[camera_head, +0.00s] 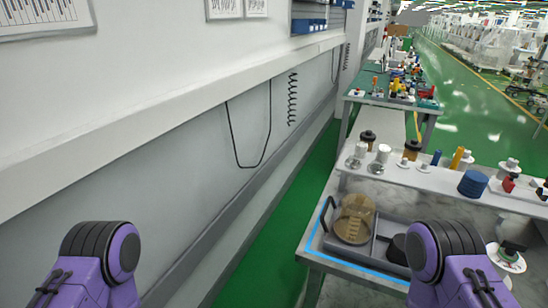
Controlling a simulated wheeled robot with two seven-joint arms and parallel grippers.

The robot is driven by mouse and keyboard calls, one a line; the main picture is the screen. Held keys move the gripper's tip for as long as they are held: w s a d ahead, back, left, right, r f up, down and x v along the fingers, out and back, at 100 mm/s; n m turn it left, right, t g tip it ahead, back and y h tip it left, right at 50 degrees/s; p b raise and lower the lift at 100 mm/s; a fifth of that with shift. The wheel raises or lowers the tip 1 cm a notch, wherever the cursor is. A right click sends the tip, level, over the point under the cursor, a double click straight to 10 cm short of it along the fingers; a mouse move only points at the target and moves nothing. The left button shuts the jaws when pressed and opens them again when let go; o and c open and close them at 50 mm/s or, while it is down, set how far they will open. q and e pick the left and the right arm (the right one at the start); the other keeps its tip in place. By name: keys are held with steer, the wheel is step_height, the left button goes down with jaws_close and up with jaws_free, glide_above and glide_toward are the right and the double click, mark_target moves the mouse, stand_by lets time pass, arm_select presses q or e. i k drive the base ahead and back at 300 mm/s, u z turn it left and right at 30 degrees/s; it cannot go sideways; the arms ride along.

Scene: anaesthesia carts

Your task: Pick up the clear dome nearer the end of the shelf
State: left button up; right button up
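A pale shelf (440,182) stands raised at the back of the grey table on the right. Near its left end are two small, shiny, clear-looking rounded pieces, one at the very end (353,162) and one just right of it (376,168); they are too small to tell for sure as domes. White cylinders stand right behind them. A larger see-through amber dome (354,216) sits below in a tray on the table. My two purple arms show at the bottom left and bottom right, but neither gripper is in view.
The grey tray (378,246) has a dark handle and a dark round piece (398,249), partly hidden by my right arm. Brown-topped jars (368,137), a blue round stack (473,183) and yellow cylinders crowd the shelf. Green floor (275,240) lies open between wall and table.

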mark_target(353, 162)
steer(key=u, duration=0.3)
steer(key=i, duration=0.6)
steer(key=z, duration=1.15)
